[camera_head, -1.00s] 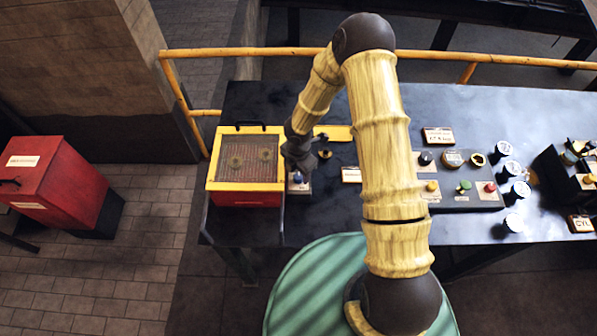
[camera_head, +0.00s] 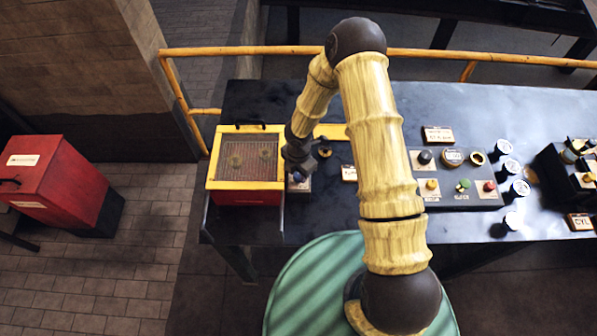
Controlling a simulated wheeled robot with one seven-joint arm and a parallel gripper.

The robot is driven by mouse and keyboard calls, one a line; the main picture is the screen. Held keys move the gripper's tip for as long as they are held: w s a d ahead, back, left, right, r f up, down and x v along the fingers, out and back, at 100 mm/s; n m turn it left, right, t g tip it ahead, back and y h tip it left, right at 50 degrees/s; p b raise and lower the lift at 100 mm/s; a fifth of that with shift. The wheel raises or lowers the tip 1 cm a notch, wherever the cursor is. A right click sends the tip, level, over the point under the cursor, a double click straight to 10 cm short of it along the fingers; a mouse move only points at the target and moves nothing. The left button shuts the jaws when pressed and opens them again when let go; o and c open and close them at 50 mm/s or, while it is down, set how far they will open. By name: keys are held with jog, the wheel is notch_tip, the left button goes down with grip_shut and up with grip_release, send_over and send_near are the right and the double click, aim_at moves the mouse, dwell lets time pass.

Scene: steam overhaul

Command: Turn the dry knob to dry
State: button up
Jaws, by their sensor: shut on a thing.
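The dry knob (camera_head: 298,177) is a small blue knob on a pale plate, just right of the yellow-framed box in the head view. My gripper (camera_head: 299,168) is over it from above, its jaws shut on the knob. The dark wrist and fingers cover most of the knob, so its pointer and exact setting cannot be read. The yellow-framed box (camera_head: 212,172) with a mesh lid and red lower front stands directly left of my gripper. Two round shapes show dimly under the mesh.
A panel (camera_head: 455,199) with coloured knobs and several white-topped cylinders stand to the right. A yellow rail (camera_head: 440,53) runs behind the table. A red bin (camera_head: 65,185) stands on the floor at left.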

jog(key=shift+a+m, duration=0.1)
jog(key=shift+m, duration=0.2)
jog(key=m+b, duration=0.3)
jog(key=shift+f, duration=0.15)
jog(key=m+b, duration=0.4)
jog(key=m, duration=0.1)
jog(key=shift+m, duration=0.4)
jog(key=m+b, duration=0.2)
jog(key=m, duration=0.2)
jog(key=shift+b, duration=0.3)
jog(key=shift+m+b, duration=0.9)
jog(key=shift+m, duration=1.3)
jog(key=shift+r, duration=0.2)
jog(key=o, duration=1)
jog(key=shift+c, duration=0.2)
